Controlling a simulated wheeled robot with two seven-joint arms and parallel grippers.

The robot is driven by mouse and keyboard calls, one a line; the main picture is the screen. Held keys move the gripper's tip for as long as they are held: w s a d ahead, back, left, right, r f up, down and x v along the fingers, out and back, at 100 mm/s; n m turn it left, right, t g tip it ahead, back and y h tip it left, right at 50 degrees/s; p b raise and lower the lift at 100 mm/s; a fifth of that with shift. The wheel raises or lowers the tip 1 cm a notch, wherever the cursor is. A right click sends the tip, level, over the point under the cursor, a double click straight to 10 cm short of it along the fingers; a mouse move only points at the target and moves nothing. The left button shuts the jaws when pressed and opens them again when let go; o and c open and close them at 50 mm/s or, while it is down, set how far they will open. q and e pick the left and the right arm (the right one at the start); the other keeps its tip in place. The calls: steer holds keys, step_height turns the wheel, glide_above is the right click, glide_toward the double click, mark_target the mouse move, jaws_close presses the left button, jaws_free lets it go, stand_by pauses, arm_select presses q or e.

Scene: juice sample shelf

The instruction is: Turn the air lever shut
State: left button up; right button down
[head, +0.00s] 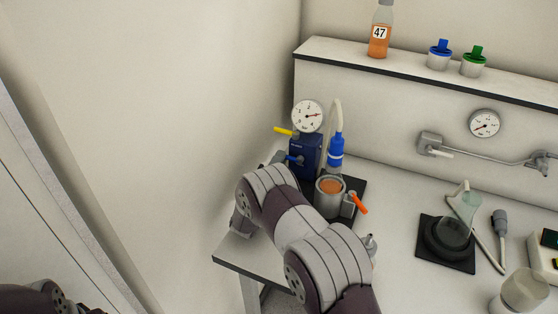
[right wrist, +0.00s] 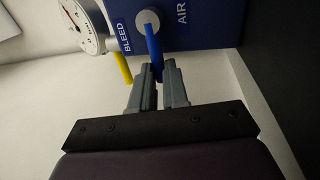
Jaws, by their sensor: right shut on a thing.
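The blue lever marked AIR (right wrist: 153,46) sits on the front of a dark blue box (head: 305,154). In the right wrist view its handle runs down from a round grey hub, and its lower end lies between the fingers of my right gripper (right wrist: 159,80). The fingers are shut on the lever. A yellow lever (head: 284,130) beside the BLEED label sticks out left of the box. My left gripper is not in view.
A round gauge (head: 308,115) tops the box. Right of it stand a blue-capped fitting (head: 336,150) with a pale hose, a metal cup of orange liquid (head: 327,199) and an orange lever (head: 359,204). A wall is close on the left.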

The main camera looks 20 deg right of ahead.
stand_by(0.4)
steer(key=c, duration=1.1)
jaws_free()
steer(key=shift+a+f, duration=0.1)
steer(key=shift+a, duration=0.05)
steer(key=b+v, duration=0.2)
steer(key=v, duration=1)
steer(key=shift+s+a+f, duration=0.1)
steer(key=shift+s+a, duration=0.1)
